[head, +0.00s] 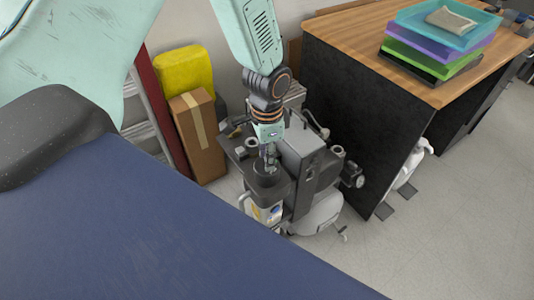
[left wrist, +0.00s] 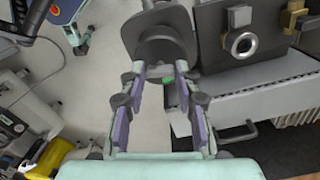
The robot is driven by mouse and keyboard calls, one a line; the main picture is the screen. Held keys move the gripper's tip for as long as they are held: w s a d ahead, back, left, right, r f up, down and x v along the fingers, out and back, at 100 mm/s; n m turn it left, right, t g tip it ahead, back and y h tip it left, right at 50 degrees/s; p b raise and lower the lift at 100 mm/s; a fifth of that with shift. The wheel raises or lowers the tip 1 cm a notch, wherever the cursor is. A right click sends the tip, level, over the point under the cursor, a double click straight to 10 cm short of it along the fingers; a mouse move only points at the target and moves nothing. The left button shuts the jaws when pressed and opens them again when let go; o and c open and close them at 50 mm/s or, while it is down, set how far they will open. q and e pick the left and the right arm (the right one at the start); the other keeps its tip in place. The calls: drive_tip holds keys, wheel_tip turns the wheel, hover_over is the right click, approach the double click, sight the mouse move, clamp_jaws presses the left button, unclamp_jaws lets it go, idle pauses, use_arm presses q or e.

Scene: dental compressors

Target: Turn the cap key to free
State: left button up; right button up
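The compressor unit (head: 300,150) stands on the floor beside the desk. A dark round cap (head: 268,186) sits at its front, and my left gripper (head: 268,160) is right above it, pointing down. In the left wrist view, a dark grey round part (left wrist: 160,45), which looks like the cap, lies just beyond the fingertips. My left gripper (left wrist: 161,72) has its purple-padded fingers apart, with a small green spot (left wrist: 168,80) showing between them. I cannot tell whether the fingers touch the cap, and no separate key shape is clear. My right gripper is not in view.
A desk (head: 370,110) with stacked colored trays (head: 435,45) stands right of the compressor. A cardboard box (head: 198,135) and a yellow container (head: 183,70) stand to its left. A metal block with a round fitting (left wrist: 242,44) is close to the right of the fingers.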

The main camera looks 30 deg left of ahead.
use_arm(q)
clamp_jaws()
drive_tip(key=n+p, duration=0.2)
drive_tip(key=p, duration=0.1)
drive_tip(key=shift+s+r+n, duration=0.1)
drive_tip(key=shift+r+n, duration=0.1)
drive_tip(key=shift+n, duration=0.1)
drive_tip(key=shift+a+f+n+p, duration=0.1)
drive_tip(key=shift+f+n+p, duration=0.1)
drive_tip(key=shift+n+p, duration=0.95)
drive_tip(key=o, duration=0.5)
unclamp_jaws()
drive_tip(key=shift+o, duration=0.2)
wheel_tip(320, 180, up, 12)
